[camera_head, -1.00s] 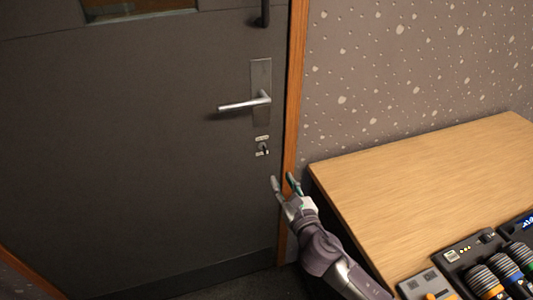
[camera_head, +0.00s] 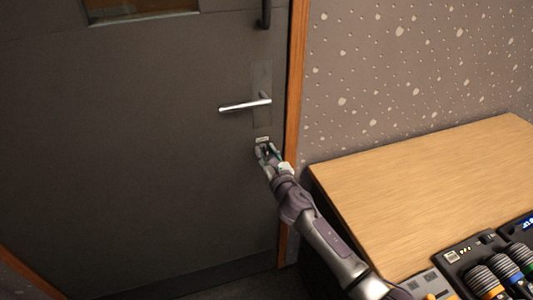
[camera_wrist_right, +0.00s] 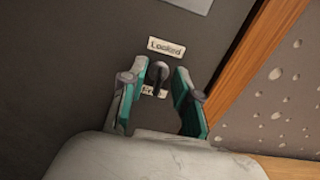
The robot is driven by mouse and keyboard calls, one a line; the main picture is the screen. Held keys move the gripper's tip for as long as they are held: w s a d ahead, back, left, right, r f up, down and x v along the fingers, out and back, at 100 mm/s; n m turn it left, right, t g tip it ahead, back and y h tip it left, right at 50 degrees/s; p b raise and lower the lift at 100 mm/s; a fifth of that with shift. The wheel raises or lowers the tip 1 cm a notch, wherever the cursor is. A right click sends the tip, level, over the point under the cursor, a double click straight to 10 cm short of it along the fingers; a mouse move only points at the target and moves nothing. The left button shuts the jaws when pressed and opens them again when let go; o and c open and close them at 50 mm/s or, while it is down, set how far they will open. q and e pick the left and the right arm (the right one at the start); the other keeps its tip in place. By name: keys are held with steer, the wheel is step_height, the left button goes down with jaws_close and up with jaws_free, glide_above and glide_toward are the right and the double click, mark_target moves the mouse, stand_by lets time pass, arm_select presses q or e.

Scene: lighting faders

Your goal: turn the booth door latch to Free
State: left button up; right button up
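The booth door (camera_head: 130,150) is dark grey and stands closed in its wooden frame. The latch (camera_wrist_right: 159,72) is a small dark knob below a plate reading "Locked" (camera_wrist_right: 165,47). A lower plate (camera_wrist_right: 153,91) is partly covered by the knob, so its word is hard to read. In the right wrist view, my right gripper (camera_wrist_right: 162,97) is open, its two fingers on either side of the latch with gaps between. In the head view, my right gripper (camera_head: 266,152) is at the door and hides most of the latch. My left gripper is not in view.
A silver lever handle (camera_head: 245,105) on its backplate is just above the latch. The wooden door frame (camera_head: 296,90) is close to its right. A wooden desk (camera_head: 430,180) with a control panel (camera_head: 470,255) stands at the right, beside my right arm.

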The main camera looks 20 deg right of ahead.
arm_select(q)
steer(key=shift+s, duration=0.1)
arm_select(e)
steer(key=shift+c, duration=0.5)
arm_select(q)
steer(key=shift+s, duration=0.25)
arm_select(e)
jaws_close()
